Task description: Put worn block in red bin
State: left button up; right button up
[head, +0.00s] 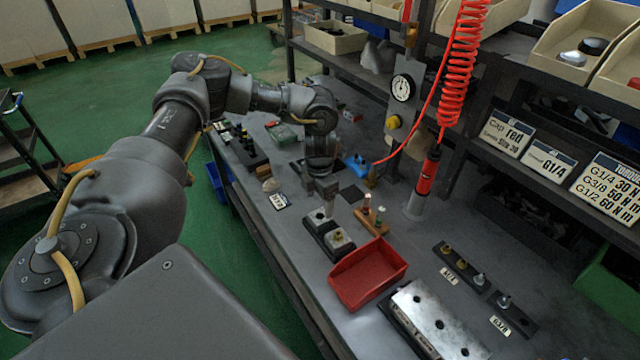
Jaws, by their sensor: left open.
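The red bin (345,290) stands open on the grey workbench, and its visible inside is empty. Just behind it, a dark holder (322,246) carries two small silvery blocks. The rear block (318,220) is directly below my left gripper, and the front block (339,239) has a brass-coloured top. I cannot tell from their surfaces which one is worn. My left gripper (326,197) is open and points down at the rear block. Its fingertips are small and dark, and I cannot tell whether they touch the block. My right gripper is out of view.
A wooden rack with pegs (371,220) stands right of the holder. A large metal block (440,322) lies in front of the bin, with a dark strip of fittings (465,265) to its right.

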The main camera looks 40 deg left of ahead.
aim_at(320, 213)
pick_arm(q)
jog(key=shift+f, duration=0.4)
jog(key=shift+f+p, duration=0.35)
notch_tip(320, 213, down, 4)
jog(key=shift+w+f+p, duration=0.15)
jog(key=shift+f+p, duration=0.1)
jog(key=shift+p, duration=0.45)
jog(key=c, duration=1.4)
jog(key=shift+r, duration=0.1)
